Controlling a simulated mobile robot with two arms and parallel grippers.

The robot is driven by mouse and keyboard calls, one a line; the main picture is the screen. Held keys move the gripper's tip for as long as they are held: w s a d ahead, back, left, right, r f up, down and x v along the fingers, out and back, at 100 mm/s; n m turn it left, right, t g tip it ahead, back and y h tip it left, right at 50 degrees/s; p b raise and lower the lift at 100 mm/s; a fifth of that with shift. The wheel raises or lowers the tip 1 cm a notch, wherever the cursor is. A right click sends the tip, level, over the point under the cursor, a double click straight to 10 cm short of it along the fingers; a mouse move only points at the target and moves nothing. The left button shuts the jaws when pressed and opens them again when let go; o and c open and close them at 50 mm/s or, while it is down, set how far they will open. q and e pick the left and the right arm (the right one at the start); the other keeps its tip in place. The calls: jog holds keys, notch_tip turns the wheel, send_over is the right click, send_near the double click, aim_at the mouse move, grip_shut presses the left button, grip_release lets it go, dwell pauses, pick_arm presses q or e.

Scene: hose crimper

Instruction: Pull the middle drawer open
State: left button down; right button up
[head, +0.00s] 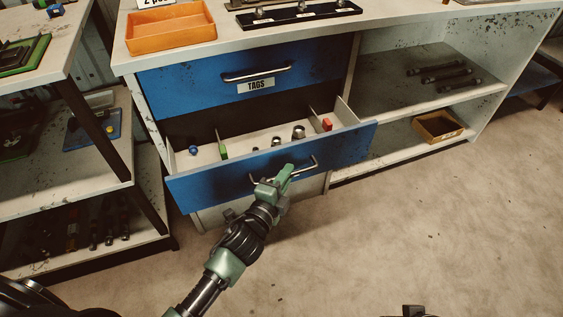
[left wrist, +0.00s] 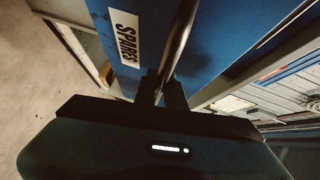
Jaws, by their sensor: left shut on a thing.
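The middle drawer (head: 345,148) is a blue-fronted drawer and stands pulled out from the cabinet. Its metal bar handle (head: 314,163) is on its front. My left gripper (head: 287,172) is shut on this handle. In the left wrist view the handle (left wrist: 181,35) runs up from between the fingers (left wrist: 163,88), beside a white label reading SPARES (left wrist: 125,37). Inside the open drawer several small parts lie between dividers, among them a red piece (head: 327,124) and a green piece (head: 224,152).
The blue top drawer (head: 200,88), labelled TAGS, is shut above. A pale lower drawer (head: 210,218) sits below. An orange tray (head: 170,27) is on the bench top. Shelving stands at left. The floor (head: 400,230) at right is clear.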

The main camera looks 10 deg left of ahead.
pick_arm(q)
jog(key=shift+s+d, duration=0.2)
jog(key=shift+s, duration=0.2)
pick_arm(e)
jog(key=shift+f, duration=0.2)
pick_arm(q)
jog(key=c, duration=1.5)
grip_release()
